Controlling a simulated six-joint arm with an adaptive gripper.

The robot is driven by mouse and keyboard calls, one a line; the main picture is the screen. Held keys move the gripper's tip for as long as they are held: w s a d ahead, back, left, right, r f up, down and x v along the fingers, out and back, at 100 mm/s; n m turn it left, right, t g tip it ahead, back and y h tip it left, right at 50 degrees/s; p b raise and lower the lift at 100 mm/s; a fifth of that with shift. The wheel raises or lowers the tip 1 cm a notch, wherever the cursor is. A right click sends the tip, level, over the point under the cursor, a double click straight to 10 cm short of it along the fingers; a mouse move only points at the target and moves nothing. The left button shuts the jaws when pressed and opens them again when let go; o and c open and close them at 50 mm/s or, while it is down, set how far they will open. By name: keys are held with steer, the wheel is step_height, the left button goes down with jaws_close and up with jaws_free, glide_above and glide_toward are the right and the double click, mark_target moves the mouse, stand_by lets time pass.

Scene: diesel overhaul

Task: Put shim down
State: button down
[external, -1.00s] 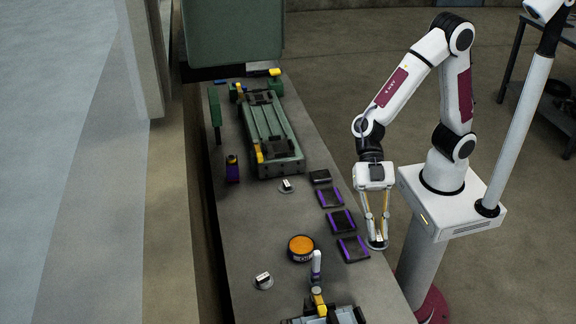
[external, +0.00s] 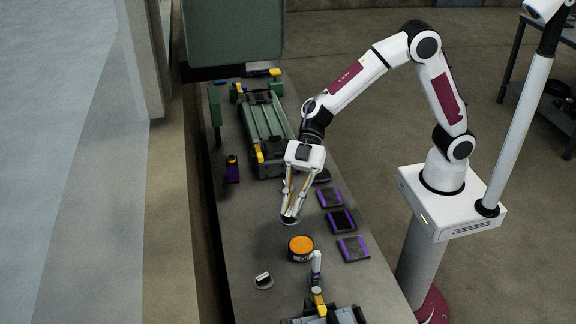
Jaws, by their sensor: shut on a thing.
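My gripper (external: 290,213) is shut on a shim (external: 290,220), a small round grey disc whose top is mostly hidden between the fingers. The gripper points down over the middle of the bench, just behind the orange-topped tin. I cannot tell whether the disc touches the bench or hangs a little above it. A second disc with a white block on top (external: 263,281) lies on the bench at the front left. Another such disc, farther back, is now mostly hidden behind the gripper.
The orange-topped tin (external: 301,247) stands close in front of the gripper. Several purple-edged dark trays (external: 341,220) line the right side. A long green fixture (external: 266,130) lies behind, and a vise-like tool (external: 322,313) stands in front. The bench (external: 240,232) is clear to the left.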

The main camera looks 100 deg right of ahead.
steer(key=w+d+m+t+h, duration=0.1)
steer(key=w+d+m+t, duration=0.1)
steer(key=w+d, duration=0.8)
glide_above(257, 243)
step_height(257, 243, down, 10)
steer(key=shift+f, duration=0.55)
steer(key=shift+f, duration=0.1)
steer(key=shift+f, duration=3)
steer(key=shift+f, duration=1.9)
steer(key=shift+f, duration=0.1)
